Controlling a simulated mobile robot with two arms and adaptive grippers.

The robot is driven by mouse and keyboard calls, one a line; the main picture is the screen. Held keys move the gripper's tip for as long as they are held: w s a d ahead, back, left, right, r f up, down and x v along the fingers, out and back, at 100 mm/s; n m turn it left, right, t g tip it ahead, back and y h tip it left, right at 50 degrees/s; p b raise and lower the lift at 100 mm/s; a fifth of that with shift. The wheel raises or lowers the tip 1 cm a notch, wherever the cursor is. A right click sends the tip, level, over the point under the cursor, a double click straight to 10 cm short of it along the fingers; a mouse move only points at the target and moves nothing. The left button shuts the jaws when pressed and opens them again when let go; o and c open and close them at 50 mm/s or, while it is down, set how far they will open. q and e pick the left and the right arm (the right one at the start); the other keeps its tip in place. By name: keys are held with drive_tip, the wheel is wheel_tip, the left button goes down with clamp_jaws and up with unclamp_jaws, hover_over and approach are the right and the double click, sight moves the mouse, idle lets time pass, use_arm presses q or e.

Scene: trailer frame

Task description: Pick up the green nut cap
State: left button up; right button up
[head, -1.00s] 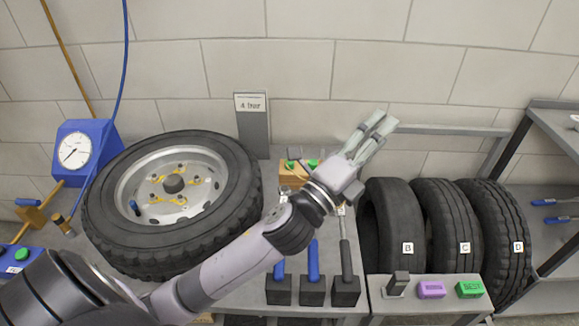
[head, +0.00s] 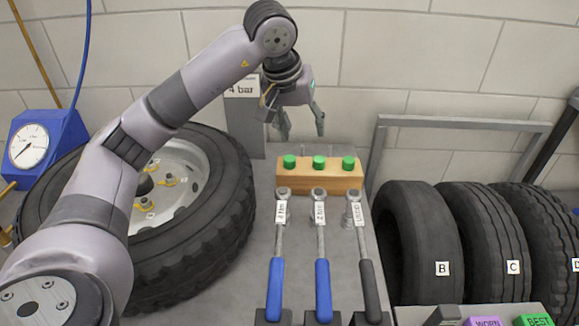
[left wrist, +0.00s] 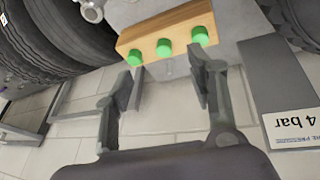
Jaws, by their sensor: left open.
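Three green nut caps stand in a row on a wooden block (head: 318,179): a left one (head: 290,162), a middle one (head: 319,163) and a right one (head: 348,163). In the left wrist view the caps (left wrist: 164,48) and the block (left wrist: 141,30) show beyond the fingertips. My left gripper (head: 302,136) is open and empty, pointing down, above and behind the block on its left half. It also shows in the left wrist view (left wrist: 166,82), its fingers apart with nothing between them. My right gripper is not in view.
Three torque wrenches (head: 322,260) stand in front of the block. A wheel with a tyre (head: 225,215) lies to the left. Tyres (head: 408,240) stand in a rack at right. A "4 bar" sign (head: 243,120) stands behind, near the wall.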

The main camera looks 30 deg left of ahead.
use_arm(q)
drive_tip(key=y, duration=0.2)
approach(289, 158)
drive_tip(key=b+x, duration=0.2)
drive_tip(key=shift+f, duration=0.45)
drive_tip(key=shift+b+x, duration=0.45)
drive_tip(key=shift+x, duration=2.65)
drive_tip(key=shift+w+r, duration=0.15)
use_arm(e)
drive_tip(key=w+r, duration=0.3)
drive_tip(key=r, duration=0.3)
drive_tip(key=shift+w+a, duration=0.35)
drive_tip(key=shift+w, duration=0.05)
use_arm(q)
drive_tip(key=shift+c, duration=0.5)
drive_tip(key=c, duration=0.7)
drive_tip(key=shift+r, duration=0.1)
drive_tip(key=shift+c, duration=0.2)
